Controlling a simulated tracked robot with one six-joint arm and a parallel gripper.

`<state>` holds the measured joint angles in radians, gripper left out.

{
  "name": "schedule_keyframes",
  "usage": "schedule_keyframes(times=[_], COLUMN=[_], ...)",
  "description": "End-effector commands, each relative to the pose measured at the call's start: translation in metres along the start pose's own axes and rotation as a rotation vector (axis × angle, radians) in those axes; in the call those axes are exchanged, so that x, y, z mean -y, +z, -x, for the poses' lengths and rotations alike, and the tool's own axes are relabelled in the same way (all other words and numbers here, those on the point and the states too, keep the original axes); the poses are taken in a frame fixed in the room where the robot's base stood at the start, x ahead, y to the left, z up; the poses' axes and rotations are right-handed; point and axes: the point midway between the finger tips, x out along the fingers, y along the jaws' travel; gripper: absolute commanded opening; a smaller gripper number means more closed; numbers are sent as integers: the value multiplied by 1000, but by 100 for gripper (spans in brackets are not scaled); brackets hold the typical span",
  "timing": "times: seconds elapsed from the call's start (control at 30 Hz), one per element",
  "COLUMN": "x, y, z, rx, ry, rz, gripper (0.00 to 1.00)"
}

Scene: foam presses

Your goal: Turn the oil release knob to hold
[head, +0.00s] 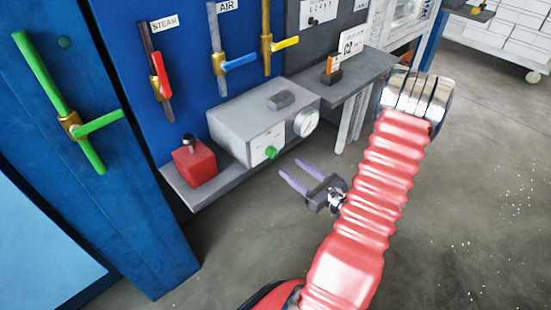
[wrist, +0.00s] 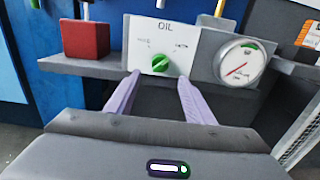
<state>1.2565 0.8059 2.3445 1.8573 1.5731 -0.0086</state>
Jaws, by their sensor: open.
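The green oil knob (wrist: 160,64) is on the white panel marked OIL (wrist: 150,36) in the wrist view. It also shows in the head view (head: 271,152), low on the front of the grey box (head: 235,118). A pale mark runs slantwise across the knob; the small labels on either side are too blurred to read. My gripper (head: 284,172) is open and empty, below and in front of the box in the head view. In the wrist view its two lilac fingers (wrist: 159,78) point at the panel, one on each side below the knob, apparently short of it.
A round gauge (wrist: 240,63) sits right of the knob. A red block (wrist: 86,39) stands at left on the grey shelf (wrist: 70,66). Steam and air levers (head: 160,75) are on the blue wall above. Floor in front is clear.

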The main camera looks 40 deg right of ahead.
Motion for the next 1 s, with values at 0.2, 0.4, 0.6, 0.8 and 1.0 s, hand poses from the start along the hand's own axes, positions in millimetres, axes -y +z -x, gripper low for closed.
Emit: schedule_keyframes(times=[0.2, 0.4, 0.6, 0.8, 1.0], x=[-1, -1, -1, 0, 0], y=[0, 0, 0, 0, 0], z=[-25, -48, -70, -83, -84], rx=[0, 0, 0, 0, 0], ry=[3, 4, 3, 1, 1], rz=[0, 1, 0, 0, 0], gripper=[48, 48, 48, 48, 48])
